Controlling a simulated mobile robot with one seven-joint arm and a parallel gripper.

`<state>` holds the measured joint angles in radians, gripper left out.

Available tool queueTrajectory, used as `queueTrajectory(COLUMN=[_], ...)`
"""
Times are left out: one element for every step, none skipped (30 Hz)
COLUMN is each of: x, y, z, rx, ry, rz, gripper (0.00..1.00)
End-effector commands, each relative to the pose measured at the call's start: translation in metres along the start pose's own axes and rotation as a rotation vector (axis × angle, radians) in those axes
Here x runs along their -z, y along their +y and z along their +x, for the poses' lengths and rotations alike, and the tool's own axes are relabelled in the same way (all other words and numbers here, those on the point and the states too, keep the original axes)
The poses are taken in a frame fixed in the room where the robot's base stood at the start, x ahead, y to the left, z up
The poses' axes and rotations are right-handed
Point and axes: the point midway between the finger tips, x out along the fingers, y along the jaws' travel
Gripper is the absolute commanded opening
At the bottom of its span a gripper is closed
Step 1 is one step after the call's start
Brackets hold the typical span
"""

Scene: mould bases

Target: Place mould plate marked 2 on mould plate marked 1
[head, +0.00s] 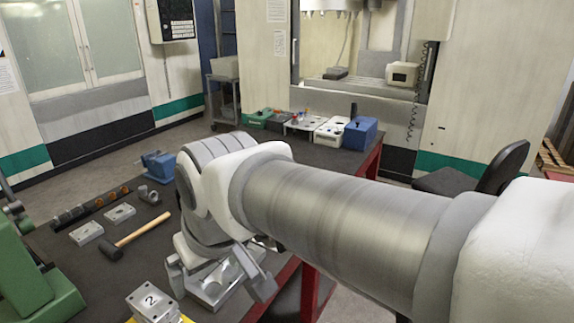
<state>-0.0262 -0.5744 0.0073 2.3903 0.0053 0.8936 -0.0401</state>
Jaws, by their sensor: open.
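The mould plate marked 2 (152,301) is a silver metal block with holes in its top and a black 2. It stands at the bottom edge of the head view, partly cut off, with a bit of yellow beneath it. My gripper (220,286) points down to the right of it, with its fingers spread apart. Another silver metal plate (212,292) lies below and between the fingers, partly hidden by them. No number shows on it, so I cannot tell whether it is the plate marked 1. I cannot tell whether the fingers touch it.
A mallet (135,236) lies on the dark table (100,265). Two small metal plates (87,232) (120,214), a dark rack (90,207) and a blue vise (158,164) are behind it. A green machine (30,260) stands at left. Boxes (330,131) stand at the back.

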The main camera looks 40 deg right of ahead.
Motion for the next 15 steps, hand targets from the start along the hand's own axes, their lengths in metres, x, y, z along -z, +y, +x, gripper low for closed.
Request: queueTrajectory(x=[-0.010,-0.015,-0.021,-0.024,-0.028,-0.032,-0.034,-0.035,-0.037,-0.038,-0.038,-0.039,-0.039,-0.039,-0.039], y=[0.002,0.003,0.004,0.005,0.005,0.006,0.006,0.007,0.007,0.007,0.007,0.007,0.007,0.007,0.007], z=[-0.004,-0.006,-0.008,-0.009,-0.009,-0.010,-0.011,-0.011,-0.011,-0.011,-0.011,-0.011,-0.011,-0.011,-0.011], rx=[-0.005,-0.007,-0.010,-0.012,-0.013,-0.015,-0.015,-0.016,-0.017,-0.017,-0.017,-0.017,-0.017,-0.017,-0.017], ry=[0.018,0.026,0.035,0.041,0.045,0.051,0.054,0.057,0.059,0.059,0.060,0.060,0.060,0.059,0.059], rz=[0.017,0.026,0.036,0.042,0.048,0.055,0.059,0.062,0.065,0.067,0.068,0.069,0.069,0.069,0.069], gripper=[1.00,1.00,1.00,1.00,1.00,1.00,1.00,1.00,1.00,1.00,1.00,1.00,1.00,1.00,1.00])
